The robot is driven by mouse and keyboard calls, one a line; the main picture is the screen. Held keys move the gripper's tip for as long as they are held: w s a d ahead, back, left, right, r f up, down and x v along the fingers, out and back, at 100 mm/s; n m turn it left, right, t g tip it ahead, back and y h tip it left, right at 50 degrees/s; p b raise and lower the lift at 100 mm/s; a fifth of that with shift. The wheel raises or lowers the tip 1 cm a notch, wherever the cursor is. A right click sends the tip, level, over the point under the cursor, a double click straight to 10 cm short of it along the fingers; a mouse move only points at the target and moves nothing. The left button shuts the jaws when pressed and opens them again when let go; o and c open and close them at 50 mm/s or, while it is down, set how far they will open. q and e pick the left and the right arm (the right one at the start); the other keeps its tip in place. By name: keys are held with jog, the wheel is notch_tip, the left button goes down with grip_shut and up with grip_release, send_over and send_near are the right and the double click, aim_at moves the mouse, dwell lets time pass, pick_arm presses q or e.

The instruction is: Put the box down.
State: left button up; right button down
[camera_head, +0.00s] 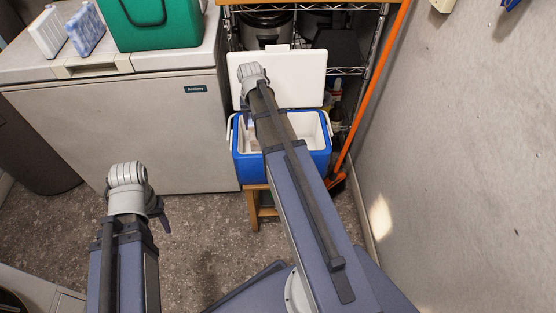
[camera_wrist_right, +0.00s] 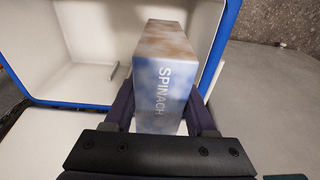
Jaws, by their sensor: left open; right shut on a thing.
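The box (camera_wrist_right: 165,75) is a blue and brown carton marked SPINACH. It sits between the fingers of my right gripper (camera_wrist_right: 160,98) in the right wrist view, and the gripper is shut on it. The blue cooler (camera_head: 250,171) with a white inside stands open in the head view, and its rim and inside (camera_wrist_right: 65,45) show beside the box in the wrist view. My right arm reaches over the cooler and hides part of it. I cannot tell how far the box is from the cooler's bottom. My left gripper (camera_head: 160,212) is open, low over the floor at left.
The cooler's white lid (camera_head: 300,70) stands raised behind it, before a wire rack (camera_head: 345,70). A chest freezer (camera_head: 130,130) stands at left with a green box (camera_head: 160,25) on it. An orange-handled broom (camera_head: 372,85) leans at right. The floor (camera_head: 200,240) between my arms is clear.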

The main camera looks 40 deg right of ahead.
jog(key=shift+f+b, duration=4.9)
jog(key=shift+f, duration=0.15)
jog(key=shift+c, duration=1.1)
grip_release()
notch_tip(320, 180, up, 12)
jog(key=s+p, duration=0.1)
jog(key=p, duration=1.1)
jog(key=shift+a, duration=0.4)
jog(key=shift+s, duration=0.1)
